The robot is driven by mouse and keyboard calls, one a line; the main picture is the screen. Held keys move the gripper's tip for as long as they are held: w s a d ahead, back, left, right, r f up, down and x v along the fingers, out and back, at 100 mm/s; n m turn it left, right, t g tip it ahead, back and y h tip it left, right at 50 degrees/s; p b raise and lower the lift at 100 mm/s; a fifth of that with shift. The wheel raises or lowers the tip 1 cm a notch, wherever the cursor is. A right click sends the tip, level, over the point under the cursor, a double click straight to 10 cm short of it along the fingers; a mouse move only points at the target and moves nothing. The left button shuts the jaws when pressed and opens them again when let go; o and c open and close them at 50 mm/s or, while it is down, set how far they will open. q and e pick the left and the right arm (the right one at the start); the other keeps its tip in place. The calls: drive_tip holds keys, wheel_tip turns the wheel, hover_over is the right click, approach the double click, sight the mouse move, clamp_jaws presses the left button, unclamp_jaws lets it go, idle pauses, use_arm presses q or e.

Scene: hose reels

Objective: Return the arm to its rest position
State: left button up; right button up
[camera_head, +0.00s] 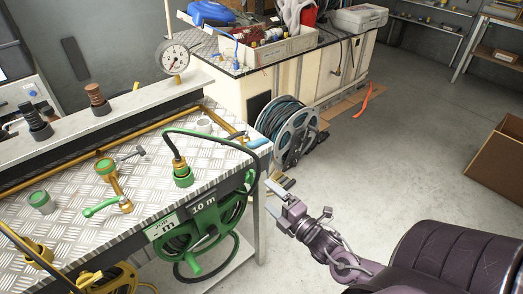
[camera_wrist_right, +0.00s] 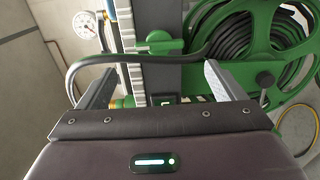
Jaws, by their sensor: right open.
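My right arm comes in from the lower right in the head view. Its gripper (camera_head: 278,190) is open, with nothing visible between the fingers. It is beside the right end of the metal bench, to the right of the green hose reel (camera_head: 206,222). In the right wrist view the two fingers (camera_wrist_right: 158,85) are spread apart, and the green reel (camera_wrist_right: 273,55) with its coiled black hose is beyond them. A black hose (camera_wrist_right: 140,58) crosses the view in front of the bench. My left gripper is not in view.
The patterned metal bench (camera_head: 75,195) carries brass and green fittings, valves and a pressure gauge (camera_head: 173,57). A hose reel with grey sides (camera_head: 293,138) stands on the floor behind. A cardboard box (camera_head: 497,165) is at right. The floor (camera_head: 400,150) between is mostly clear.

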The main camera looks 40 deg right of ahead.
drive_tip(key=s+d+f+m+g+h, duration=0.1)
drive_tip(key=s+d+f+m+g, duration=0.15)
drive_tip(key=f, duration=0.65)
drive_tip(key=s+d+f+m+g+h, duration=0.1)
drive_tip(key=s+f+m+g+h, duration=0.2)
drive_tip(key=f, duration=0.7)
drive_tip(key=s+d+f+m+g, duration=0.15)
drive_tip(key=s+f+m, duration=0.3)
drive_tip(key=f, duration=0.45)
drive_tip(key=s+a+f+m+g+y, duration=0.1)
drive_tip(key=s+a+f+m+g, duration=0.2)
drive_tip(key=s, duration=0.9)
drive_tip(key=s+a+f+m+g+y, duration=0.1)
drive_tip(key=s+a+f+m+g, duration=0.2)
drive_tip(key=s+a+f+g, duration=0.4)
drive_tip(key=s+a+f, duration=0.5)
drive_tip(key=f, duration=0.3)
drive_tip(key=shift+a+f+m, duration=0.2)
drive_tip(key=shift+f+m, duration=0.05)
drive_tip(key=shift+m, duration=0.05)
